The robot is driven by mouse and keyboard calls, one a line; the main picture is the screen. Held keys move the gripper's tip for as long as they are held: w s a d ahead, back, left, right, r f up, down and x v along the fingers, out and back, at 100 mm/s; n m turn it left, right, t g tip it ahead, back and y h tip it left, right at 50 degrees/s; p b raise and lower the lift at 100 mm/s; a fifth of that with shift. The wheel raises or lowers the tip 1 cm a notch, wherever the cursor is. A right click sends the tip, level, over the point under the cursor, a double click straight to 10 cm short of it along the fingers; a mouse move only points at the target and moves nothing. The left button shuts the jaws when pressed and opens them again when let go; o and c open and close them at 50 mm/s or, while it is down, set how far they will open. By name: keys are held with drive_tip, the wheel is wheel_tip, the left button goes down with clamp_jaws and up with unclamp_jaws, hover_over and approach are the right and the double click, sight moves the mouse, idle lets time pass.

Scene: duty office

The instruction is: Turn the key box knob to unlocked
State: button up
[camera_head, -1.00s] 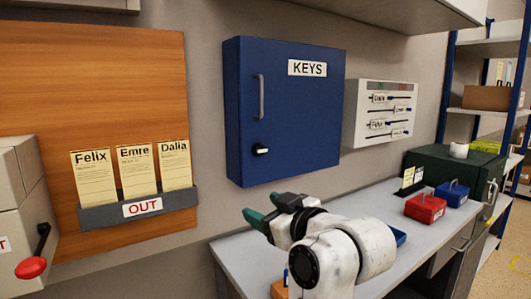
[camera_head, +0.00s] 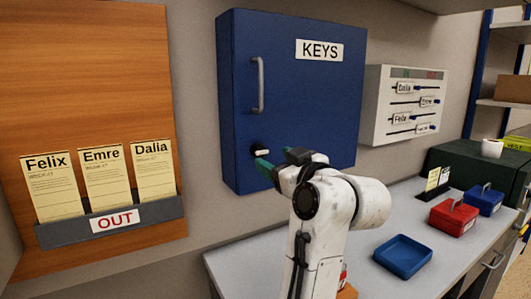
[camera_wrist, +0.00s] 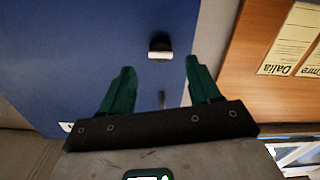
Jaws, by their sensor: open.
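The blue key box (camera_head: 300,85), labelled KEYS, hangs on the wall with its door shut. Its small knob (camera_head: 259,150), black with a white bar, sits low on the door's left side, below the grey handle (camera_head: 258,85). In the wrist view the knob (camera_wrist: 160,48) lies ahead of the fingertips, roughly centred between them, with its white bar lying across the picture. My gripper (camera_head: 270,165) has green fingers and is just below and right of the knob in the head view. In the wrist view my gripper (camera_wrist: 160,75) is open and empty, apart from the knob.
A white slider board (camera_head: 405,105) hangs at right. The counter below holds a blue tray (camera_head: 403,256), a red box (camera_head: 453,217) and a blue box (camera_head: 484,200).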

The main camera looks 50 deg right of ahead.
sight(263, 153)
drive_tip(key=shift+x, duration=2.8)
drive_tip(key=c, duration=1)
